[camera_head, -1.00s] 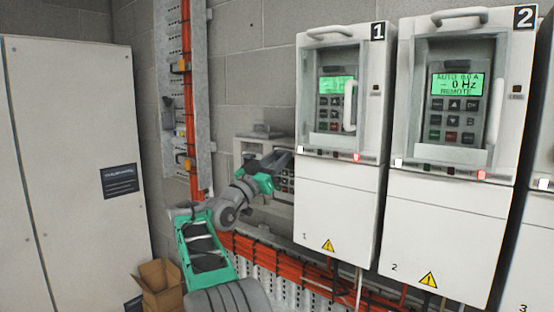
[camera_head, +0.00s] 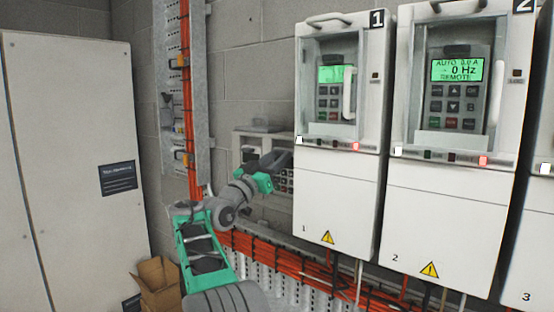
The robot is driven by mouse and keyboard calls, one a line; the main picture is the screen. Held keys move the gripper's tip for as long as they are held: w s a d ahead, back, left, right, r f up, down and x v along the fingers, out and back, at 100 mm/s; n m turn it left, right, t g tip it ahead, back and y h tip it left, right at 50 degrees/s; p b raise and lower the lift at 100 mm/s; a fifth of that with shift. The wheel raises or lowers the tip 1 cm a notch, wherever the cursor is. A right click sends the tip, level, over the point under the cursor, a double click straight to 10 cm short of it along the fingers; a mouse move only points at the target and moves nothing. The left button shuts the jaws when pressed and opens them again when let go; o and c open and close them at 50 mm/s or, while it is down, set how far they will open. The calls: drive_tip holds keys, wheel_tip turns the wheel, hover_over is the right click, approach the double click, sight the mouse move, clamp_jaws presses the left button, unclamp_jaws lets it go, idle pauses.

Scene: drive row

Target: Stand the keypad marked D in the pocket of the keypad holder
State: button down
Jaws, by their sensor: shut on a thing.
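My gripper (camera_head: 274,164) is at the end of my grey and green arm, in front of a pale wall unit left of cabinet 1. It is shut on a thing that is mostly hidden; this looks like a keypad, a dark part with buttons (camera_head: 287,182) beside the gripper. I cannot read a letter D on it. The pale wall unit (camera_head: 246,138) may be the keypad holder. Its pocket is hidden behind my gripper and arm, so I cannot tell whether the keypad is in it or in front of it.
White drive cabinets 1 (camera_head: 337,196) and 2 (camera_head: 440,215) stand close on the right, with their own keypads behind windows. Orange cables (camera_head: 275,258) run below. A tall pale cabinet (camera_head: 70,160) and an open cardboard box (camera_head: 158,284) are at left.

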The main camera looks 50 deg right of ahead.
drive_tip(key=shift+f, duration=0.35)
drive_tip(key=c, duration=0.9)
unclamp_jaws()
drive_tip(key=shift+f, duration=0.1)
